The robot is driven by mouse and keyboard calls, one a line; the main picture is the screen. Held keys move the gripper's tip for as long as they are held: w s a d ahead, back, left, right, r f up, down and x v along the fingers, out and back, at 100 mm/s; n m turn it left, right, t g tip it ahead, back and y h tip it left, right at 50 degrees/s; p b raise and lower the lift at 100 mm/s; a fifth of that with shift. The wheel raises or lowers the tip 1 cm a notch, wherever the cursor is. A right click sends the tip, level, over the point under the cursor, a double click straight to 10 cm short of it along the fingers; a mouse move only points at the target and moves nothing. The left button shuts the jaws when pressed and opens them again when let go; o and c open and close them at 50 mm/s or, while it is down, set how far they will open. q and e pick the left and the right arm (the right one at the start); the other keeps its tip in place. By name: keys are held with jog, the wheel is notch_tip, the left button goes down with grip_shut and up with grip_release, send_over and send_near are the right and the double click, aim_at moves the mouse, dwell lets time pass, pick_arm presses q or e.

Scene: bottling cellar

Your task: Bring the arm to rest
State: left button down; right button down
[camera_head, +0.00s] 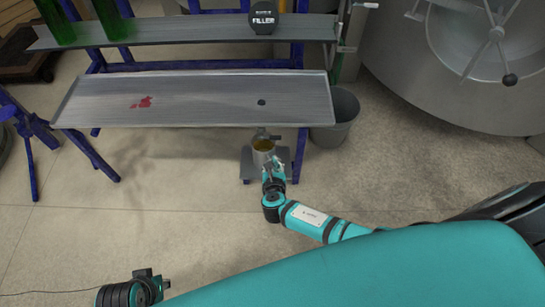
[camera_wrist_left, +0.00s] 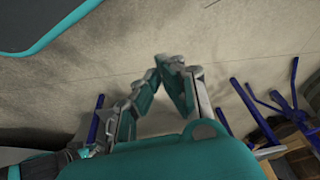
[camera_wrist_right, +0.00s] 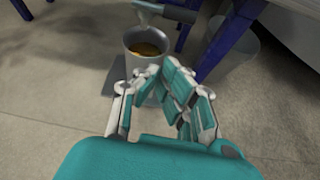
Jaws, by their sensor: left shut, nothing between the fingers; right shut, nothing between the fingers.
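My right arm reaches forward in the head view. Its gripper (camera_head: 272,166) is just in front of a grey metal pot (camera_head: 262,157) with amber liquid in it. In the right wrist view the closed fingertips (camera_wrist_right: 164,66) meet below the pot (camera_wrist_right: 148,50), with nothing between them. I cannot tell whether they touch it. In the left wrist view my left gripper (camera_wrist_left: 166,64) is shut and empty above the bare floor. In the head view only part of my left wrist shows at the bottom left.
The pot stands on a small grey platform (camera_head: 247,168) under the blue-framed filler bench, whose tray (camera_head: 200,95) has a red stain. A grey bucket (camera_head: 336,118) and a large steel tank (camera_head: 450,75) stand to the right. Green bottles (camera_head: 113,22) are on the upper shelf. Floor in front is clear.

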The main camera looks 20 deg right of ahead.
pick_arm(q)
jog(key=shift+f, duration=0.5)
pick_arm(e)
jog(key=shift+s+a+r, duration=0.1)
jog(key=shift+s, duration=0.15)
jog(key=shift+s, duration=0.1)
